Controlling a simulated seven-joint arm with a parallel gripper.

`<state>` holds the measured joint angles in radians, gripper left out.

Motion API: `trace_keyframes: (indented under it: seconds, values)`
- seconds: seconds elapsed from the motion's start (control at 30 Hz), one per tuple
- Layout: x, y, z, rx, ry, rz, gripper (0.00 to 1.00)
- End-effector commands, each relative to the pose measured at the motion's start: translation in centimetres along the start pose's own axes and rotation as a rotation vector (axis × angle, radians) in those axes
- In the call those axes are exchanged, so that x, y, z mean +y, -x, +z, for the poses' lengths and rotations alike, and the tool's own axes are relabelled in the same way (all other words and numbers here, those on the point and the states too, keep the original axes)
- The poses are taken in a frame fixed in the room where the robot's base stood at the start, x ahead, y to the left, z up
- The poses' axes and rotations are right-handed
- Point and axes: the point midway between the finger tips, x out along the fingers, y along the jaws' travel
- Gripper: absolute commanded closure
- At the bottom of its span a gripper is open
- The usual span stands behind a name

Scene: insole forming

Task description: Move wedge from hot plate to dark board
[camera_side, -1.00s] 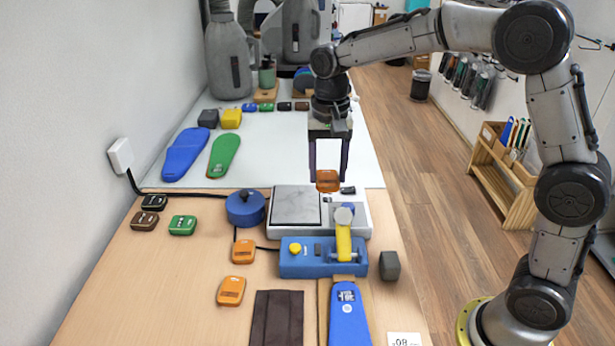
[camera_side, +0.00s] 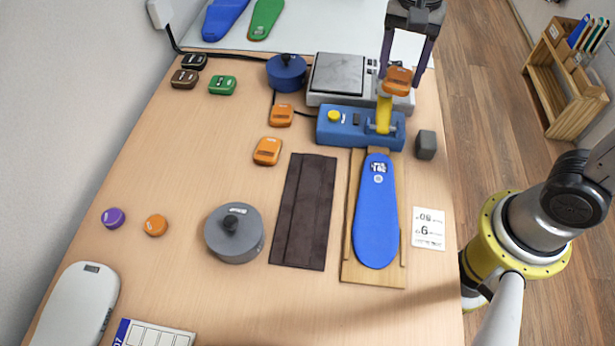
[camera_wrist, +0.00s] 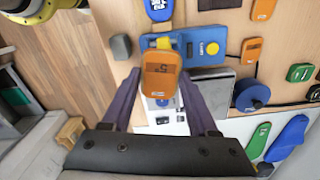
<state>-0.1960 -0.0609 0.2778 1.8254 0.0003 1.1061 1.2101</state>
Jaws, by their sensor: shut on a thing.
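My gripper (camera_side: 398,86) is shut on an orange wedge (camera_side: 397,76) and holds it up in the air. In the side view the wedge appears over the right end of the hot plate (camera_side: 338,74), a grey square plate on a pale base. In the wrist view my gripper (camera_wrist: 160,80) has the wedge (camera_wrist: 162,68) between its two purple fingers. The hot plate (camera_wrist: 222,86) is partly hidden there. The dark board (camera_side: 304,210), a long brown strip, lies bare on the table, apart from the gripper.
A blue device (camera_side: 345,130) with a yellow arm stands in front of the hot plate. A blue insole (camera_side: 376,220) lies on a wooden board right of the dark board. Two orange wedges (camera_side: 267,151), a grey pot (camera_side: 234,232) and a grey block (camera_side: 426,145) stand nearby.

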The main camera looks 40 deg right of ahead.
Motion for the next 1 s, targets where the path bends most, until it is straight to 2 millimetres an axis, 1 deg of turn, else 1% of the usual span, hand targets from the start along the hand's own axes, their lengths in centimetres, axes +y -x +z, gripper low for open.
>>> trace_keyframes:
  seconds: [0.03,0.1,0.2,0.3,0.43,0.57,0.67,0.73,1.0]
  values:
    - [0.3,-0.3,1.8,0.0,0.01,0.001,0.91]
    - [0.8,-0.8,4.1,0.0,0.019,0.003,0.91]
    - [1.6,-1.2,7.2,0.001,0.056,0.003,0.91]
    - [2.5,-1.5,9.7,0.002,0.116,0.005,0.91]
    - [3.1,-1.5,11.7,0.002,0.189,0.004,0.91]
    - [3.0,-1.4,12.5,0.003,0.222,-0.003,0.91]
    - [1.9,-1.9,12.8,0.003,0.229,-0.002,0.91]
    - [0.6,-2.6,12.8,0.003,0.229,0.001,0.91]
    - [-5.6,-5.2,13.0,0.003,0.228,-0.001,0.91]
